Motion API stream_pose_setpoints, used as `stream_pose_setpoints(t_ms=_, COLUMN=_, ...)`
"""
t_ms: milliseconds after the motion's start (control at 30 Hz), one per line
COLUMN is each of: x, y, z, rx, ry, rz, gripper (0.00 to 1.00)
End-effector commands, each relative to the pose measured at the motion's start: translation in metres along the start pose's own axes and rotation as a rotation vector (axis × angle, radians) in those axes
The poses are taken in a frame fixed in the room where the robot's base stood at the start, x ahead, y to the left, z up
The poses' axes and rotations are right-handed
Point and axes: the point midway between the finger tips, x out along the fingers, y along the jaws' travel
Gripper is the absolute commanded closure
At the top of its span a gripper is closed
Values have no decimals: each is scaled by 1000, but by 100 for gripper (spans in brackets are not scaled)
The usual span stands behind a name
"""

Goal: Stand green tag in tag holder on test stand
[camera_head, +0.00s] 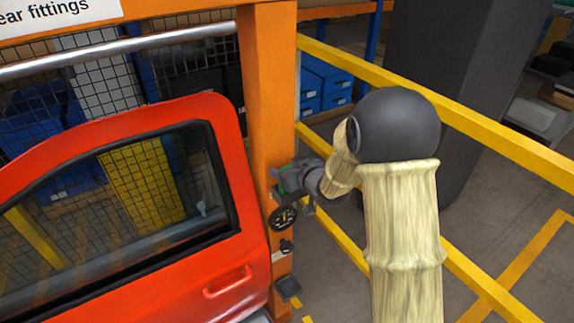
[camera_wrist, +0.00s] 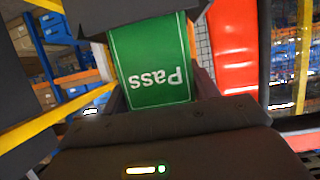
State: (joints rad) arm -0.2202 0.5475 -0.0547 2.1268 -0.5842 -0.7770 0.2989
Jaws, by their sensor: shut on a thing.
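The green tag (camera_wrist: 155,62) shows large in the wrist view, with the white word "Pass" upside down in that picture. In the head view only a thin green sliver of it (camera_head: 280,183) shows at the orange post. My gripper (camera_head: 288,180) is shut on the tag, close against the front of the post. The test stand appears to be this orange post (camera_head: 270,90). A dark ledge (camera_head: 286,198) just below the tag may be the tag holder; my gripper covers part of it. I cannot tell whether the tag touches it.
A black handwheel (camera_head: 284,218), a small dark fitting (camera_head: 286,247) and a small tray (camera_head: 288,288) sit lower on the post. A red car door (camera_head: 120,270) stands to the left. Yellow rails (camera_head: 470,120) run behind my arm. Blue bins (camera_head: 325,80) stand behind.

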Motion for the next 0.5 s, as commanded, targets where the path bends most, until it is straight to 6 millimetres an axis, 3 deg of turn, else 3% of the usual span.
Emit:
stream_pose_setpoints(t_ms=300, x=2, y=0, z=3, rx=0, ry=2, rz=0, gripper=65)
stream_pose_setpoints(t_ms=333, x=1, y=0, z=3, rx=0, ry=1, rz=0, gripper=38)
stream_pose_setpoints(t_ms=433, x=1, y=0, z=2, rx=0, ry=1, rz=0, gripper=19)
stream_pose_setpoints(t_ms=500, x=1, y=0, z=2, rx=0, ry=1, rz=-1, gripper=19)
